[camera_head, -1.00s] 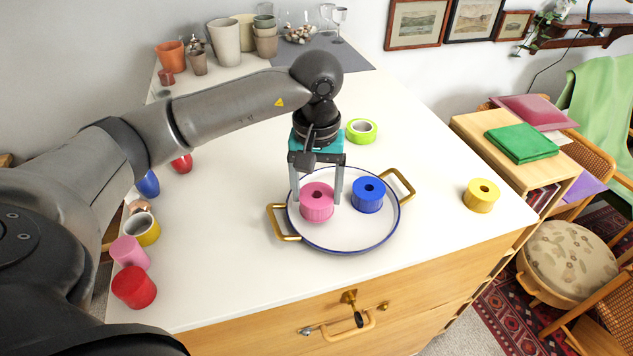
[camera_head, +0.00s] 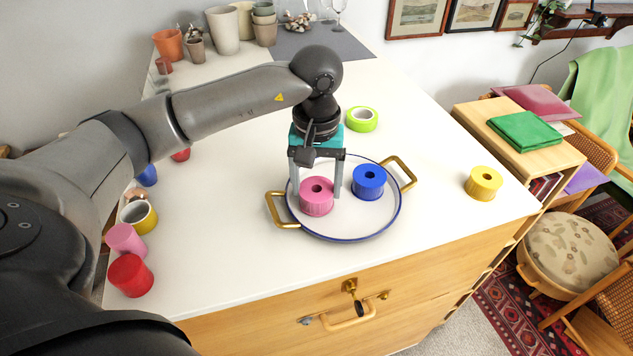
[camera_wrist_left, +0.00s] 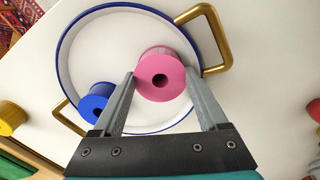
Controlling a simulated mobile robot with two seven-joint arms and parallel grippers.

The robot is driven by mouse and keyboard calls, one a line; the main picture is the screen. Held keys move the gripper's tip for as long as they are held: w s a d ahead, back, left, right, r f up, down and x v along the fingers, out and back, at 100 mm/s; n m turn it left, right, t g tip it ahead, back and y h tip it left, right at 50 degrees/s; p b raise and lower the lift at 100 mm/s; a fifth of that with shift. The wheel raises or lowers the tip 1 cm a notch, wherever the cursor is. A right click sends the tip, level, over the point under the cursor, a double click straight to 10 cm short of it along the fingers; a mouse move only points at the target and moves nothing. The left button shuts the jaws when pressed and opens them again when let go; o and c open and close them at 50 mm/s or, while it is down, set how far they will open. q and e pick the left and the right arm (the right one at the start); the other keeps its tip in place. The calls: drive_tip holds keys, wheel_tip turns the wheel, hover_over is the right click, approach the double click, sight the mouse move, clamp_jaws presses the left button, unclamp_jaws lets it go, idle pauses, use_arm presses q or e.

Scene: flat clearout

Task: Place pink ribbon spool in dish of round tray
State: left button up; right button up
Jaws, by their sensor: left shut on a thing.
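The pink ribbon spool (camera_head: 317,197) is upright within the round white tray (camera_head: 345,228), at its left side. The tray has a blue rim and two gold handles. My left gripper (camera_head: 318,190) points down from above and is shut on the pink spool, one finger on each side. In the left wrist view the pink spool (camera_wrist_left: 162,75) sits between the fingertips (camera_wrist_left: 160,78), over the tray's white dish (camera_wrist_left: 110,50). I cannot tell whether its base touches the dish. A blue spool (camera_head: 368,184) stands in the tray to the right. My right gripper is not in view.
A green spool (camera_head: 361,119) lies behind the tray, and a yellow spool (camera_head: 483,184) stands at the right counter edge. Red, pink and yellow items (camera_head: 130,275) line the left edge. Pots (camera_head: 222,30) stand at the back. Bare counter lies in front of the tray.

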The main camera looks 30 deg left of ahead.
use_arm(q)
drive_tip(key=shift+f, duration=0.25)
drive_tip(key=o, duration=1.4)
drive_tip(key=shift+r, duration=0.15)
wheel_tip(320, 180, up, 15)
